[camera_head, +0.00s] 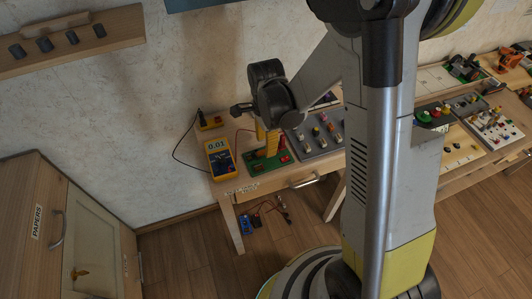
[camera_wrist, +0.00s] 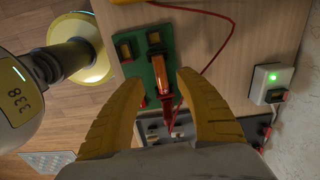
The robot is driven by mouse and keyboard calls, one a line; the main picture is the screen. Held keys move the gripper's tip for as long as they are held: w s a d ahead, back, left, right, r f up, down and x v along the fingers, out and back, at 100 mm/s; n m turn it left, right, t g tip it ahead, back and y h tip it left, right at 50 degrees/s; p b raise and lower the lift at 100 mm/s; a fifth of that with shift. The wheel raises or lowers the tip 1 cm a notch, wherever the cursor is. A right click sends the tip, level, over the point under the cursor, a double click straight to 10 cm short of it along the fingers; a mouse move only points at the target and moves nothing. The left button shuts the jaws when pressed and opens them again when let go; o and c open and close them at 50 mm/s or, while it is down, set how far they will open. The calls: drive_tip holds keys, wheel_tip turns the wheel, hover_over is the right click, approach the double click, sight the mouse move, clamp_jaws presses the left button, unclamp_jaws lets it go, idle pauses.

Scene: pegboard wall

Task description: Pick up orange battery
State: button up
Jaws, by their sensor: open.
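The orange battery (camera_wrist: 157,76) shows in the wrist view, lying lengthwise on a green board (camera_wrist: 160,62) with small square black-and-yellow parts. A red probe (camera_wrist: 169,110) with a red wire lies at the battery's near end. My gripper (camera_wrist: 160,79) is open, its yellow fingers on either side of the battery; I cannot tell whether they touch it. In the head view my gripper (camera_head: 266,140) points down over the green board (camera_head: 254,168) on the wooden table. There I cannot make out the battery clearly.
A yellow multimeter (camera_head: 221,159) reading 0.01 lies left of the green board. A grey panel with knobs (camera_head: 318,136) is close on its right. A white box with a green light (camera_wrist: 270,82) stands near the wall. A cabinet (camera_head: 60,235) is at lower left.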

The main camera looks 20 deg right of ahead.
wheel_tip(320, 180, down, 4)
drive_tip(key=shift+w+d+r+b, duration=0.1)
drive_tip(key=shift+r+b, duration=0.15)
drive_tip(key=shift+b, duration=0.35)
drive_tip(key=shift+r, duration=0.1)
clamp_jaws()
drive_tip(key=shift+r, duration=0.15)
